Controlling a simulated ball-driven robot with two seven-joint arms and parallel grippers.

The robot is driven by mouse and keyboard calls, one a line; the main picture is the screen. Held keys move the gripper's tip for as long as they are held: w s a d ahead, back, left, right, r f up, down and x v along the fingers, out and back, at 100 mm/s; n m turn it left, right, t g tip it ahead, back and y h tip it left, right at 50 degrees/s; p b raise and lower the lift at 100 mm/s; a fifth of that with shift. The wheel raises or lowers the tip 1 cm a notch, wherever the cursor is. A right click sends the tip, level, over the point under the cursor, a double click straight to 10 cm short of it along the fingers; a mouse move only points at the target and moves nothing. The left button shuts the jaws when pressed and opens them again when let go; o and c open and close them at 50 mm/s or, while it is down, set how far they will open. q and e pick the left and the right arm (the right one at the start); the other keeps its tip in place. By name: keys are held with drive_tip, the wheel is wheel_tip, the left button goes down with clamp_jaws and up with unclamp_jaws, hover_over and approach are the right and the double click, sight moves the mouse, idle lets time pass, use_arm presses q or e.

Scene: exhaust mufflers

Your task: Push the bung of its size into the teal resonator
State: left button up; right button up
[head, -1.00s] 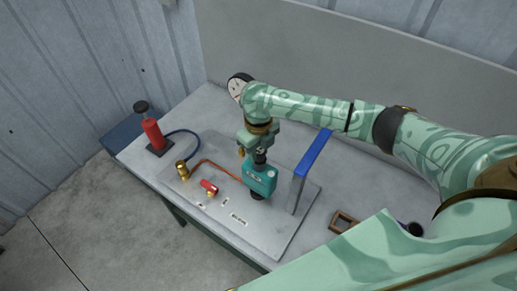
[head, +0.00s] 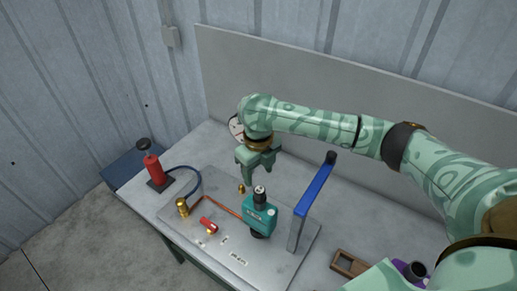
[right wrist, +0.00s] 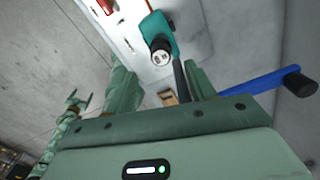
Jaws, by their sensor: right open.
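The teal resonator (head: 258,217) stands on the metal plate in the head view, with a black cylindrical piece (head: 260,193), pale on its end face, upright in its top. I cannot tell how deep this piece sits. In the right wrist view the resonator (right wrist: 157,24) and the black piece (right wrist: 161,54) show beyond the fingers. My right gripper (head: 257,173) is open and empty, above and behind the black piece, apart from it. My left gripper (right wrist: 78,103) shows small at the left of the right wrist view; its jaw state is unclear.
A blue lever (head: 317,185) on a metal post stands close right of the resonator. Left are a copper pipe (head: 222,205), a red-handled valve (head: 208,225) and a red pump (head: 153,168). A brown frame (head: 347,264) and a purple piece with a dark top (head: 412,270) lie right.

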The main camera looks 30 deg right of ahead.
wheel_tip(320, 180, up, 8)
drive_tip(key=shift+p, duration=0.45)
drive_tip(key=shift+f, duration=0.15)
